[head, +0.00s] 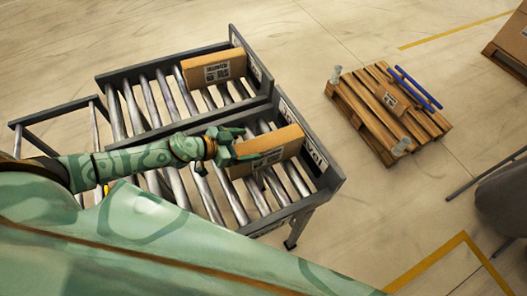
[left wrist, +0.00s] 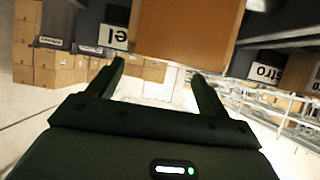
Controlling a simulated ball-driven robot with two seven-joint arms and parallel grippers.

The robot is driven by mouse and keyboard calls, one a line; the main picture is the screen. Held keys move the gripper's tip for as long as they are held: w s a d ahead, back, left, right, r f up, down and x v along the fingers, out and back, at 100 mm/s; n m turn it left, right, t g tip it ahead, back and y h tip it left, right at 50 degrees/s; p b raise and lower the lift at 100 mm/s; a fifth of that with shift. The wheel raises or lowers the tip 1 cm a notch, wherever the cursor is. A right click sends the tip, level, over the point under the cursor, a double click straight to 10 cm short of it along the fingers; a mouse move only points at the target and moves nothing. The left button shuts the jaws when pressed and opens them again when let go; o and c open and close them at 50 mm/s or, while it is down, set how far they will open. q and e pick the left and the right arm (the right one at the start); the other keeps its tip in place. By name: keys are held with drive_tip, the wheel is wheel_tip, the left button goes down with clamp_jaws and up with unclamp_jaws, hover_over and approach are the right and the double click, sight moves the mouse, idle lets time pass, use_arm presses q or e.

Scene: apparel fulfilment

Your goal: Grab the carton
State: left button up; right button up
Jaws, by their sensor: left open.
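A brown carton (head: 268,151) with a dark printed label lies on the near roller conveyor, by its right end wall. My left gripper (head: 237,146) is at the carton's left end, its fingers apart. In the left wrist view the open fingers (left wrist: 158,85) point at the carton (left wrist: 185,32), which fills the top middle; I cannot tell whether they touch it. A second brown carton (head: 213,69) with a label lies on the far roller conveyor, clear of the gripper. My right gripper is not in view.
The conveyor end wall (head: 313,157) stands just right of the near carton. A wooden pallet (head: 378,137) with blue bars and clear rolls lies on the floor to the right. The floor between is open. Stacked boxes (left wrist: 50,68) show in the left wrist view.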

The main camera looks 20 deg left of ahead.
sight(259, 144)
use_arm(q)
drive_tip(key=b+x, duration=0.1)
drive_tip(key=x, duration=0.3)
drive_tip(key=shift+d+f, duration=0.15)
drive_tip(key=shift+f, duration=0.1)
drive_tip(key=shift+w+d+f, duration=0.1)
drive_tip(key=shift+w+d, duration=0.1)
drive_tip(key=shift+w, duration=0.05)
drive_tip(key=shift+s, duration=0.1)
drive_tip(key=shift+c, duration=0.7)
drive_tip(key=c, duration=1.5)
clamp_jaws()
drive_tip(key=shift+r, duration=0.2)
